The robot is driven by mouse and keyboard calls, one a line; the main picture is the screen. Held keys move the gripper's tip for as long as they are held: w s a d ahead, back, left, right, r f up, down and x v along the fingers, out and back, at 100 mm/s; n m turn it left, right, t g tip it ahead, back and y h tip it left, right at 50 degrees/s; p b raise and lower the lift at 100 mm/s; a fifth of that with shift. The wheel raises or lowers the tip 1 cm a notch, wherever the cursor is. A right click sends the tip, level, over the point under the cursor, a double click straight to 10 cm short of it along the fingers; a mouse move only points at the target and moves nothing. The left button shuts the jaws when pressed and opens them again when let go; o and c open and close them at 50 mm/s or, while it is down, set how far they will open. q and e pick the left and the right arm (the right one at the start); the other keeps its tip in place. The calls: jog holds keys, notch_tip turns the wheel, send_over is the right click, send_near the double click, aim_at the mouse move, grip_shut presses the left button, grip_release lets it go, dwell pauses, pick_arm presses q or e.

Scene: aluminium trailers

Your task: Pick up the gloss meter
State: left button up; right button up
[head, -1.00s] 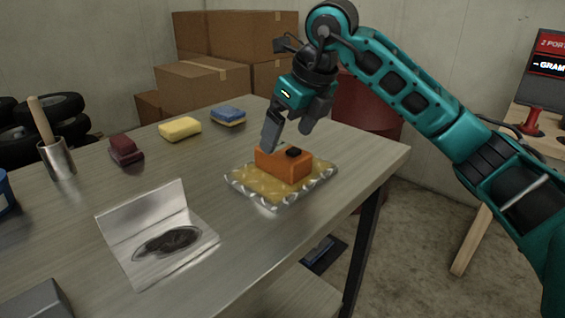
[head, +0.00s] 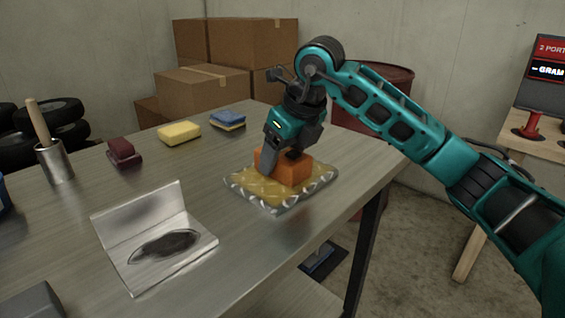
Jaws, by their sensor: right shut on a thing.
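The gloss meter appears to be the orange block with a dark part on top (head: 294,172). It sits on a yellow padded mat with a clear, crinkled edge (head: 262,195) near the right side of the metal table. My right gripper (head: 281,160) comes down from above and is shut on the orange block. One finger shows on the block's near left side; the other is mostly hidden behind the block. The block still appears to rest on the mat. My left gripper is not in view.
On the table (head: 100,205) stand a bent metal sheet with a dark patch (head: 150,225), a maroon block (head: 124,152), a yellow sponge (head: 179,133), a blue sponge (head: 228,119) and a metal cup with a wooden handle (head: 56,162). Cardboard boxes (head: 250,45) and a red drum (head: 385,85) stand behind.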

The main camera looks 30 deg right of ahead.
jog(key=c, duration=0.6)
jog(key=shift+r, duration=0.1)
